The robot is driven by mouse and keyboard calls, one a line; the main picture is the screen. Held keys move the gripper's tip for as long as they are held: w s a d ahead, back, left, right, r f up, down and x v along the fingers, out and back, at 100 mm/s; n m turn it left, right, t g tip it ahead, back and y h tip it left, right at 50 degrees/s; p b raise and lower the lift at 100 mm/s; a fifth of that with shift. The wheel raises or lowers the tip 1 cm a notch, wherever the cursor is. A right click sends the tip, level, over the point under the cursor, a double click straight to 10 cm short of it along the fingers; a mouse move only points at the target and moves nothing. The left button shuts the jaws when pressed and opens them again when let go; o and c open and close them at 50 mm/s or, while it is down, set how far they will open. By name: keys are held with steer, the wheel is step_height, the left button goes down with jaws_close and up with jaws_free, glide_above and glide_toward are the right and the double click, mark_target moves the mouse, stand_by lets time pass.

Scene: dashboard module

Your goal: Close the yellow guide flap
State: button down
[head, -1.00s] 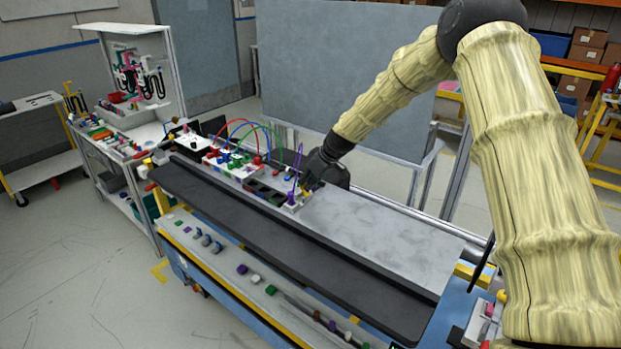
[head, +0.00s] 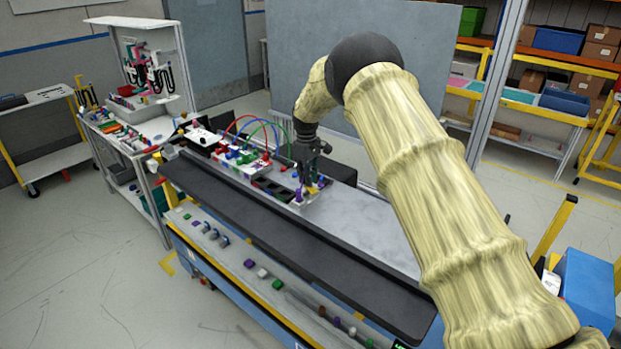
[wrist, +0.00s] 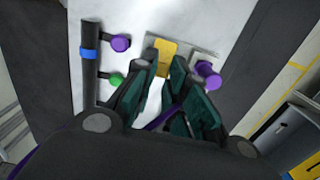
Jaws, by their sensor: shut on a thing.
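The yellow guide flap (wrist: 165,55) shows in the wrist view on a small grey block (wrist: 195,55), between my fingertips. My gripper (wrist: 166,72) is shut on it, though the fingers hide the contact itself. A purple cable (wrist: 163,118) runs between the fingers, nearer the wrist. A purple knob (wrist: 208,70) stands just right of the fingers. In the head view my gripper (head: 300,180) points down at the near right end of the module row; the flap is too small to make out clearly there.
A dark bar (wrist: 90,70) with a purple knob (wrist: 121,43) and a green knob (wrist: 115,79) lies left of my fingers. Red, blue and green cables arch over the module (head: 235,158) to the left. The grey worktop (head: 365,220) at right is clear.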

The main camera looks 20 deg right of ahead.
steer(key=shift+w+a+f+g+h+b, duration=0.3)
steer(key=shift+f+g+h+b, duration=0.25)
steer(key=shift+g, duration=0.2)
steer(key=shift+w+a+f+g+h+b, duration=0.25)
steer(key=shift+f+g+h+b, duration=0.25)
steer(key=shift+g+b, duration=0.2)
steer(key=shift+g+h, duration=0.25)
steer(key=shift+g, duration=0.1)
steer(key=c, duration=1.4)
jaws_free()
steer(key=shift+w, duration=0.1)
steer(key=shift+c, duration=0.2)
steer(key=shift+r, duration=0.1)
steer(key=shift+r, duration=0.15)
steer(key=shift+r, duration=0.55)
step_height(320, 180, up, 9)
steer(key=shift+f, duration=0.15)
